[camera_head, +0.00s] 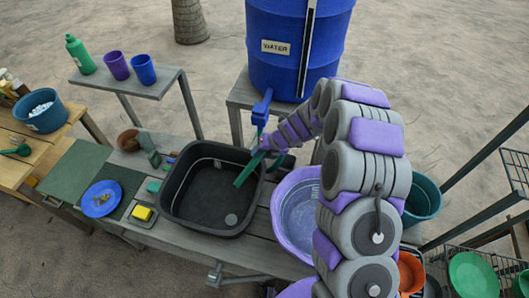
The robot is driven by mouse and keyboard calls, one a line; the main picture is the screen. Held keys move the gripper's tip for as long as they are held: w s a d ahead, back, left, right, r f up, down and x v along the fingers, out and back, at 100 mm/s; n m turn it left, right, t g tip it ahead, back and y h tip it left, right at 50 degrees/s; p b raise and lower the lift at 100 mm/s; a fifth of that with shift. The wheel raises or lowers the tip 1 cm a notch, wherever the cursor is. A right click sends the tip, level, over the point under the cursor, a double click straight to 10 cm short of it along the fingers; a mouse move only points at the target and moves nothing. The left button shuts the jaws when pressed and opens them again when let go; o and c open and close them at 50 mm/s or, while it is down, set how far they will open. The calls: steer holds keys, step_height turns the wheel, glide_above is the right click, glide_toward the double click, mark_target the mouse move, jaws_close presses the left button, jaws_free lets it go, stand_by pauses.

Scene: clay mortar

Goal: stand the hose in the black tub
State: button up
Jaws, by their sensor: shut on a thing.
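The black tub (178,222) sits on the grey bench in the middle of the view, with a round light drain spot on its floor. The green hose (247,170) slants down and left from my gripper, and its lower end shows over the tub's right part. I cannot tell whether that end touches the tub. My gripper (264,147) is shut on the hose near its upper end, at the tub's upper right corner, just below the blue tap (262,107). The fingers are small and partly hidden by my arm.
A blue water barrel (285,72) stands behind. A lilac basin (283,225) is right of the tub, partly behind my arm. A blue plate (101,199) and yellow sponge (142,212) lie left. A raised shelf (125,87) holds a green bottle and two cups.

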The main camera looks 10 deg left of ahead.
mark_target(250, 166)
steer(key=shift+s+a+f+b, duration=0.1)
steer(key=shift+a+f+b, duration=0.15)
steer(key=shift+f+b, duration=0.3)
steer(key=shift+s+a+f, duration=0.1)
steer(key=shift+a+f, duration=0.1)
steer(key=shift+f, duration=0.1)
steer(key=shift+s+a+f+b, duration=0.2)
steer(key=shift+a+f, duration=0.3)
steer(key=shift+f, duration=0.45)
steer(key=shift+s+a+f+b, duration=0.25)
steer(key=shift+a+f, duration=0.3)
steer(key=shift+f, duration=0.45)
steer(key=shift+s+a+f+b, duration=0.2)
steer(key=shift+a+f, duration=0.3)
steer(key=shift+f, duration=0.45)
steer(key=o, duration=1.8)
steer(key=p+v, duration=0.6)
steer(key=v, duration=0.1)
steer(key=a+p+v, duration=0.1)
steer(key=p+v, duration=0.2)
steer(key=p, duration=0.1)
steer(key=shift+d+r, duration=0.25)
steer(key=shift+r, duration=0.35)
